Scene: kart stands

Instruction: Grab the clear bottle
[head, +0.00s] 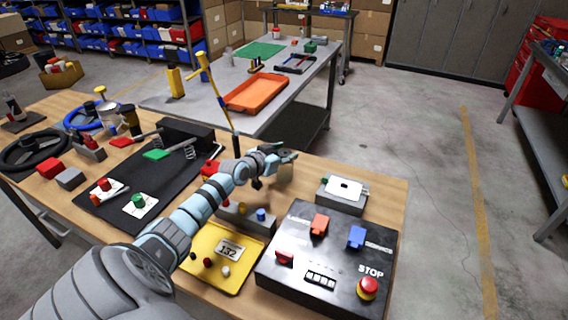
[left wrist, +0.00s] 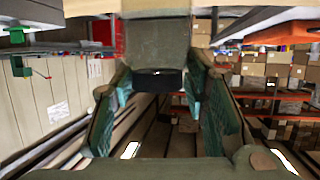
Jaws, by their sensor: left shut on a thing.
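My left gripper (head: 278,160) reaches out over the far side of the wooden table, and its fingers are shut on the clear bottle (head: 286,174). The bottle shows only as a faint see-through shape below the fingers. In the left wrist view, my left gripper (left wrist: 158,85) has one teal-padded finger on each side of the bottle's greyish body (left wrist: 160,40). A dark band, perhaps its cap (left wrist: 160,78), shows between the fingers. I cannot tell whether the bottle touches the table. My right gripper is not in view.
A black control box (head: 285,240) and a yellow tray (head: 215,275) lie in front of the gripper. A grey box (head: 328,200) stands to the right. A black mat (head: 115,215) with pedals is to the left. A grey table with an orange tray (head: 257,93) stands behind.

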